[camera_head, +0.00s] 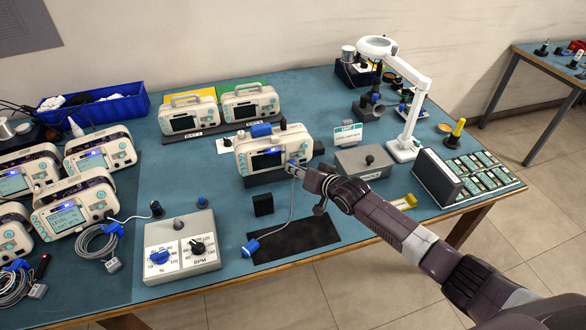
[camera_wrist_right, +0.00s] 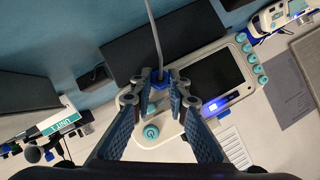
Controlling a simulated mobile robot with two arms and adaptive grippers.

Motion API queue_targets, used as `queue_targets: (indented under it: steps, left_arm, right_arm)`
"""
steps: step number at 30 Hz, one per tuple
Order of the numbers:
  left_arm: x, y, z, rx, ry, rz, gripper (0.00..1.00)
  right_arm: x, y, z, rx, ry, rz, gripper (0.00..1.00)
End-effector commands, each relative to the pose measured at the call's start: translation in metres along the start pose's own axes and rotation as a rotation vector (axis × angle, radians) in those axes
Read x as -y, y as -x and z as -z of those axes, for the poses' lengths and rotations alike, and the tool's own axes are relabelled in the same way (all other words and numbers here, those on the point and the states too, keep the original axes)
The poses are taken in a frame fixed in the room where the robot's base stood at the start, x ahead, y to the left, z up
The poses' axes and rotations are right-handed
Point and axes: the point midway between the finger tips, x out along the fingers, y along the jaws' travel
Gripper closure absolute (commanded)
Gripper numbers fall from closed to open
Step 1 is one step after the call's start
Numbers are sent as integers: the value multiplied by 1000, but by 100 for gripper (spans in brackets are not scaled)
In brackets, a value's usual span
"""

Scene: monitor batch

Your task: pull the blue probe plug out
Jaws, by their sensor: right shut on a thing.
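The cable runs down to a blue probe clip (camera_head: 250,247) by the black mat (camera_head: 300,240). My left gripper is not in view.
A grey box with dials (camera_head: 182,250) and a small black block (camera_head: 263,205) stand in front of the monitor. Several other monitors fill the left side.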

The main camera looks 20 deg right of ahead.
Motion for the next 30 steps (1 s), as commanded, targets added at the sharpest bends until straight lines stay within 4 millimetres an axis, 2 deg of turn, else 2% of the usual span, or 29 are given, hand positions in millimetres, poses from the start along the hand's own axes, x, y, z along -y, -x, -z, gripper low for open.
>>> queue_targets:
  steps: [7,30]
  left_arm:
    - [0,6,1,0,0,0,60]
    - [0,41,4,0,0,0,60]
  right_arm:
    - [1,4,-2,2,-1,0,100]
    - [1,38,-21,3,-2,0,100]
